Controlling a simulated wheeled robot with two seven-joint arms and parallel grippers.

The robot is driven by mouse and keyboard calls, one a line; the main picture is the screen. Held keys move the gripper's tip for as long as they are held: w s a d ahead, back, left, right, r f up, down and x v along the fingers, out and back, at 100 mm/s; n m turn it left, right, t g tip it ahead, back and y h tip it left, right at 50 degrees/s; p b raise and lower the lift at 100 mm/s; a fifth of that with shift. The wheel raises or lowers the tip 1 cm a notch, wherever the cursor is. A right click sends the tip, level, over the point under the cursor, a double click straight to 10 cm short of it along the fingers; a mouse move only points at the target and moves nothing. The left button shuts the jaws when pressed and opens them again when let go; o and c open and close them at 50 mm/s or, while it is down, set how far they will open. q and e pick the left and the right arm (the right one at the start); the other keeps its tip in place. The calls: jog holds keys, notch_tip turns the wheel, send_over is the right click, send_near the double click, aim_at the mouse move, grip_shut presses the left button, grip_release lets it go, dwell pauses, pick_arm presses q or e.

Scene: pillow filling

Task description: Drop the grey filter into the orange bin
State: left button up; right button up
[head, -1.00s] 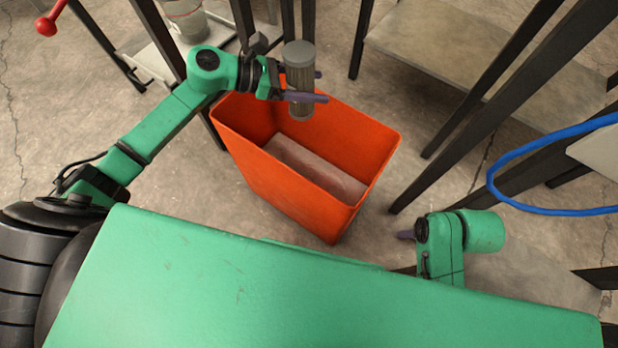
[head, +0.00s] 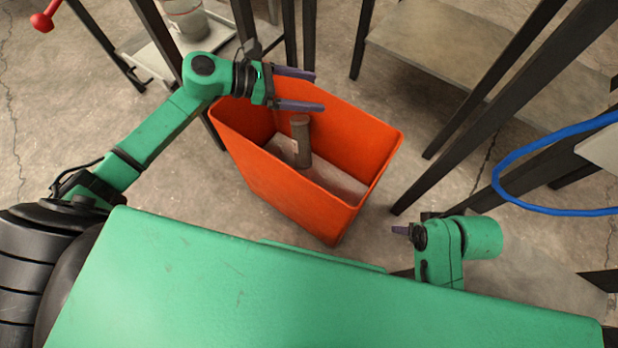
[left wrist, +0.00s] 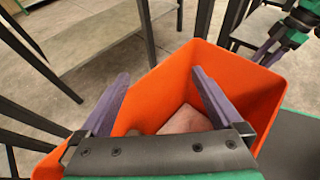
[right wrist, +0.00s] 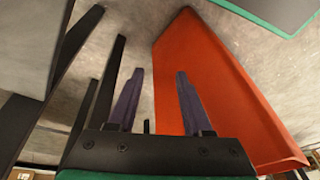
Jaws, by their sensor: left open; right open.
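The grey filter (head: 301,143) is a grey cylinder inside the orange bin (head: 285,203), looking upright; whether its lower end touches the bin floor I cannot tell. My left gripper (head: 318,91) is open and empty above the bin's far left part, apart from the filter. In the left wrist view its fingers (left wrist: 160,90) spread over the bin (left wrist: 262,88). My right gripper (head: 396,230) is low, to the right of the bin, outside it. In the right wrist view its fingers (right wrist: 157,90) are apart with nothing between them, beside the bin's outer wall (right wrist: 215,90).
Dark table legs (head: 495,95) stand behind and to the right of the bin. A blue hose loop (head: 492,182) is at the right. A grey bucket (head: 187,20) stands on a pale shelf at the back left. My green body fills the front.

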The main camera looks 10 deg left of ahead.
pick_arm(q)
jog(key=p+v, duration=0.1)
jog(key=v, duration=1.2)
pick_arm(e)
jog(key=shift+s+d+r+g+h, duration=0.4)
jog(key=shift+s+d+r+g, duration=0.2)
jog(key=shift+s+d+r, duration=0.3)
